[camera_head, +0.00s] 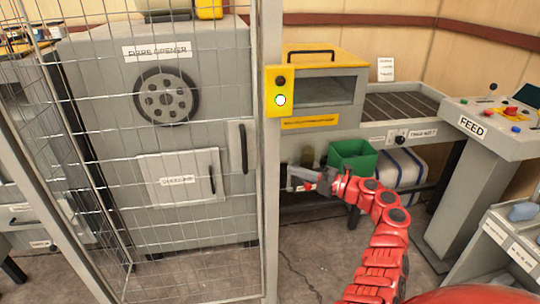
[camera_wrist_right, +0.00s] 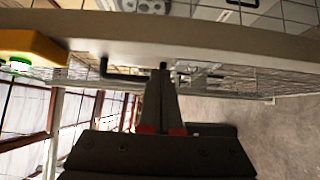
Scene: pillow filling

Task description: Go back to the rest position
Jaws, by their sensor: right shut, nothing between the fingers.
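My right gripper (camera_head: 308,180) is at the end of the red arm that comes in from the lower right in the head view. It is held in the air just right of the grey post, in front of the machine with the yellow hood. In the right wrist view the two fingers (camera_wrist_right: 162,100) are together with nothing between them. A pale post runs across that view just beyond the fingertips; I cannot tell if they touch it. My left gripper is not in view.
A wire mesh fence (camera_head: 190,70) and its post (camera_head: 270,200) stand before the grey fibre opener (camera_head: 110,110). A yellow switch box (camera_head: 280,91) is on the post. A green bin (camera_head: 352,157) is behind my right arm. The feed console (camera_head: 490,128) is at right.

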